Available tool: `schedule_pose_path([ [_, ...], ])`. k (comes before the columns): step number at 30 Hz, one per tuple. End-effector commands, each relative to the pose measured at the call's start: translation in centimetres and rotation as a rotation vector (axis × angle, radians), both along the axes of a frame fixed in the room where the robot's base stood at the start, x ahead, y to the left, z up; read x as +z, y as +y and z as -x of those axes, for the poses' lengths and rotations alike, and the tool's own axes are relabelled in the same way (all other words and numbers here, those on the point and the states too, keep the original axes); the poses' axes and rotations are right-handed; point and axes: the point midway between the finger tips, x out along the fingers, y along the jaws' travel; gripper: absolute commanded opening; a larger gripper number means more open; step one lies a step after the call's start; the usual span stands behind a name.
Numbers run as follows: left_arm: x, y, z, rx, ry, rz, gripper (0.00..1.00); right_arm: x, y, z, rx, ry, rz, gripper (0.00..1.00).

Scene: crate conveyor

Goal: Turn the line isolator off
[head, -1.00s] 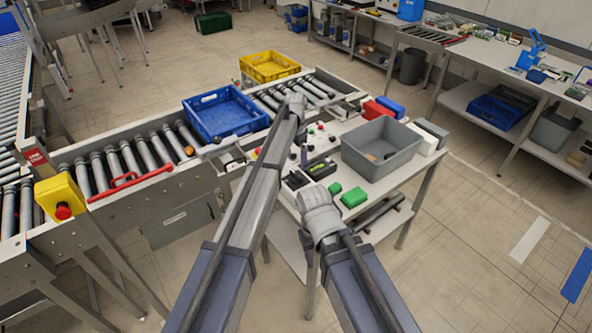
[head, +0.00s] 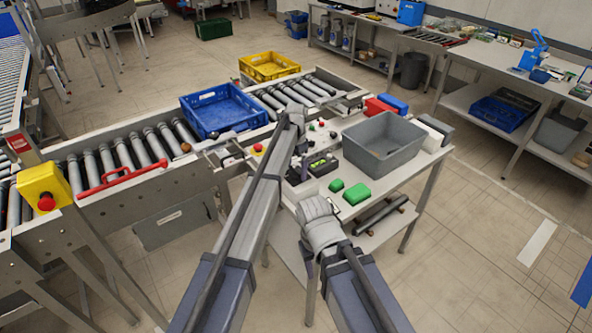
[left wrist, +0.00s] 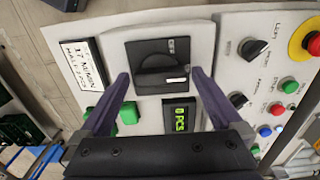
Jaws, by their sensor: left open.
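The line isolator (left wrist: 152,66) is a black square plate with a round rotary knob, set in a pale panel and seen from above in the left wrist view. The knob's grip bar lies roughly across that picture. My left gripper (left wrist: 172,82) is open, with its two purple fingers apart on either side of the isolator's lower part; I cannot tell whether they touch it. In the head view my left gripper (head: 294,168) points down at the bench, and the isolator is largely hidden there. My right arm's wrist is in the head view, but its fingers are hidden.
Green blocks (head: 356,194) and a grey bin (head: 384,140) stand on the bench. A blue crate (head: 222,112) sits on the conveyor.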

Motion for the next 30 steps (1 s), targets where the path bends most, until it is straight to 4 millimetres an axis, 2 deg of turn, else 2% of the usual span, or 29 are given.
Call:
schedule_pose_path([
  [2,0.04,0.00,0.00,0.000,0.000,0.000,1.00,0.04,0.00,0.00,0.000,0.000,0.000,0.50],
  [21,0.03,0.00,0.00,0.000,0.000,0.000,0.28,0.03,0.00,0.00,0.000,0.000,0.000,0.50],
  [30,0.03,0.00,0.00,0.041,0.000,0.000,0.27,0.03,0.00,0.00,0.000,0.000,0.000,0.50],
])
